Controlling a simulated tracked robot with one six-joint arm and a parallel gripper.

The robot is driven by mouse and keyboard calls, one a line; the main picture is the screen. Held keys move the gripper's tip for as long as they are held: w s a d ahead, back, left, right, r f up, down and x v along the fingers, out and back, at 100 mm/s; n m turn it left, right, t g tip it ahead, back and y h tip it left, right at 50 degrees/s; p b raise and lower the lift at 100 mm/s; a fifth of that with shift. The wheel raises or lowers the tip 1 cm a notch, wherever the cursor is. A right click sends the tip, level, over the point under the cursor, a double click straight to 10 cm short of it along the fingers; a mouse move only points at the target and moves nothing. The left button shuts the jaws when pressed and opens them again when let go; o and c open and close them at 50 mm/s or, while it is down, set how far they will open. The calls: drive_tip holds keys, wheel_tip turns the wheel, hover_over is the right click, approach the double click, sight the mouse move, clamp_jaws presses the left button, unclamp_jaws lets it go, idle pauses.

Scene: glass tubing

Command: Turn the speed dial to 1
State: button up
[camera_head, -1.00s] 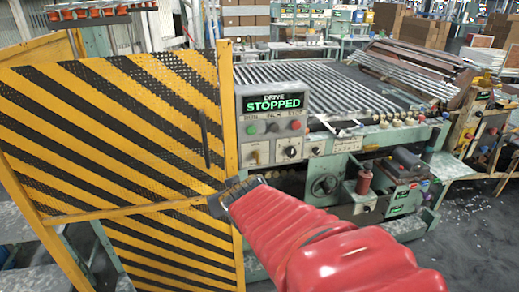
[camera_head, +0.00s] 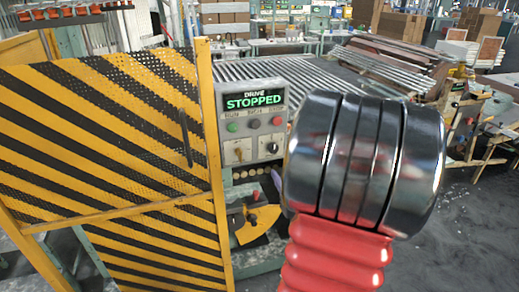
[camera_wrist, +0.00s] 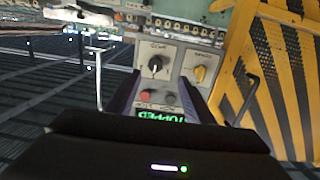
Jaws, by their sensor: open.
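The black dial (camera_head: 272,148) sits at the right on the lower part of the control panel, beside a yellow selector (camera_head: 239,152). In the wrist view, which is upside down, the black dial (camera_wrist: 155,66) is ahead and the yellow selector (camera_wrist: 200,73) is to its right. The dial has a pale pointer mark; its scale is too small to read. My gripper (camera_wrist: 160,80) is open and empty, its dark fingers either side of the view to the dial, seemingly apart from it. In the head view my arm hides most of the gripper.
A green DRIVE STOPPED display (camera_head: 254,101) sits above several buttons, including a red button (camera_head: 276,121). A yellow-black striped guard (camera_head: 110,140) with a handle (camera_head: 185,138) stands close left of the panel. A roller bed (camera_head: 300,75) lies behind.

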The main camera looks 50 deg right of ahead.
sight(276, 150)
drive_tip(key=shift+s+d+t, duration=0.25)
drive_tip(key=shift+s+t, duration=0.05)
drive_tip(key=shift+s, duration=0.45)
drive_tip(key=x, duration=1.3)
drive_tip(key=shift+w+d, duration=0.25)
drive_tip(key=shift+w, duration=0.05)
drive_tip(key=c, duration=1)
drive_tip(key=shift+s+d, duration=0.15)
drive_tip(key=shift+d, duration=0.05)
drive_tip(key=shift+c, duration=0.2)
drive_tip(key=shift+a, duration=0.1)
